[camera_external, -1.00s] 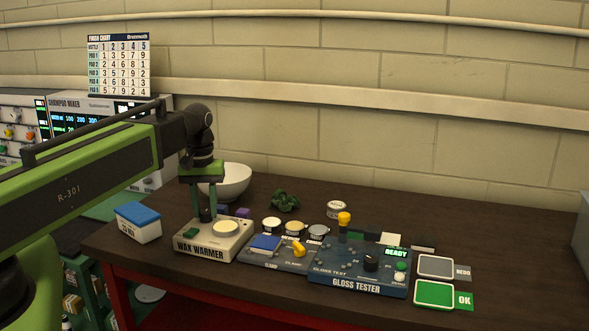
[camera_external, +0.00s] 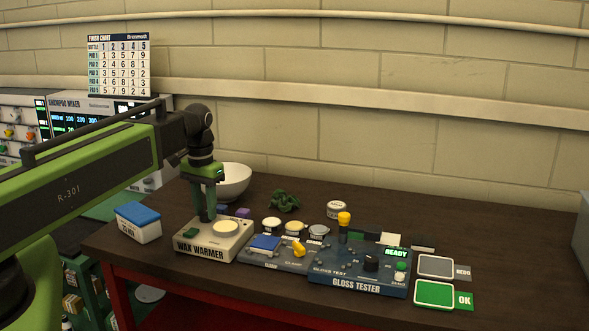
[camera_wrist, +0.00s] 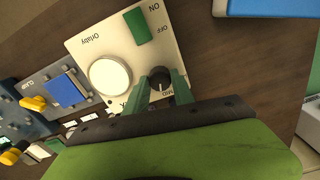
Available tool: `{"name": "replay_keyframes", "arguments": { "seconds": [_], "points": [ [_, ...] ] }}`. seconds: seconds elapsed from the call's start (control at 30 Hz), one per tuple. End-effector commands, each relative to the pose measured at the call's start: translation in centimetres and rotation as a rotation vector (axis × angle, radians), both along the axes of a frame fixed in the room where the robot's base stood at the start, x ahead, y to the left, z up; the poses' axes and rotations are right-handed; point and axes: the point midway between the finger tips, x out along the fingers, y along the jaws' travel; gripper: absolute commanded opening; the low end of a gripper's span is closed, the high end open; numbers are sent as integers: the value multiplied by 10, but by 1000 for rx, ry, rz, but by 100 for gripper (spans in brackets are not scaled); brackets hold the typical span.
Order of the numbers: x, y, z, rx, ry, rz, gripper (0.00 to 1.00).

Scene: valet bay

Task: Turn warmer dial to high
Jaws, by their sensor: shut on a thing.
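The wax warmer (camera_external: 217,241) is a cream box on the dark table, with a round pale plate (camera_external: 226,228) and a green switch (camera_external: 191,233) on top. The wrist view shows the warmer (camera_wrist: 84,44) from above, with a black dial (camera_wrist: 159,77) near one edge. My gripper (camera_wrist: 161,90) has its two green fingers on either side of the dial, shut on it. In the external view my gripper (camera_external: 206,215) points down at the back of the warmer, and its fingers hide the dial. The dial's lettering is partly covered, so its setting is hard to read.
A blue-lidded box (camera_external: 138,222) stands left of the warmer. A white bowl (camera_external: 234,181) is behind my gripper. A panel with a blue pad and yellow knob (camera_external: 298,249) and the gloss tester (camera_external: 357,284) stand to the right.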

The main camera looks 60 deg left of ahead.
Motion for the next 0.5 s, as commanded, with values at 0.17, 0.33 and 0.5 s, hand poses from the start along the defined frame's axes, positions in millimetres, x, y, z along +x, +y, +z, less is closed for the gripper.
{"name": "replay_keyframes", "arguments": {
  "seconds": [0.17, 0.33, 0.5],
  "points": [
    [-1, 0, -1, -1, 3, -167, 0],
    [-1, 0, -1, -2, 3, -325, 0],
    [-1, -1, -1, -1, 3, -466, 0]
  ]
}}
